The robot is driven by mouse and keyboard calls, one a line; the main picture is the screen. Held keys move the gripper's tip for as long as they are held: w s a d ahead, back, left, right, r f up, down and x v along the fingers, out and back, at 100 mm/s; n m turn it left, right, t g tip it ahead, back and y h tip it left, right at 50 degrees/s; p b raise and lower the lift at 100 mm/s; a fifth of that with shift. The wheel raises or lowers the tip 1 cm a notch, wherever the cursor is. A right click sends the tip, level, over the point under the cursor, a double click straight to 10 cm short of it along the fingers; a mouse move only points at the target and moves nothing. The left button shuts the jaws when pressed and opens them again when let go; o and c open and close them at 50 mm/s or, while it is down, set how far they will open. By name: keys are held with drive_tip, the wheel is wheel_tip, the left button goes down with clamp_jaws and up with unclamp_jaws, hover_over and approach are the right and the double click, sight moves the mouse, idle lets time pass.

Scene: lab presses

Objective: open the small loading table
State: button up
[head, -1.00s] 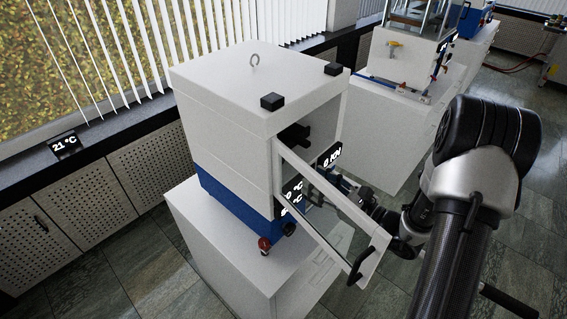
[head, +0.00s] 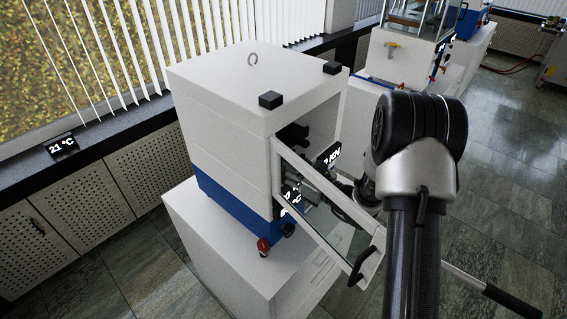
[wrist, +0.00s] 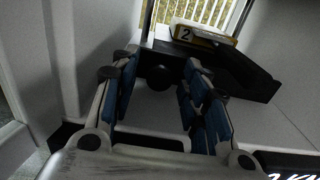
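The white and blue press (head: 232,120) stands on a white cabinet, its framed glass door (head: 335,215) swung open toward the viewer. My gripper (head: 312,178) is at the open front, partly hidden by the door frame. In the wrist view my gripper (wrist: 160,88) is open, its blue-padded fingers apart. A round black knob (wrist: 158,75) shows between and beyond the fingertips; I cannot tell whether they touch it. Beyond it to the right is a dark slab (wrist: 235,78) bearing a plate marked 2 (wrist: 205,36). Which part is the small loading table is unclear.
The open door's black handle (head: 364,265) sticks out close to my arm. A lever with a black grip (head: 512,302) projects at lower right. Another machine (head: 408,45) stands behind.

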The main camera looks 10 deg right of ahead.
clamp_jaws()
idle(0.3)
idle(0.3)
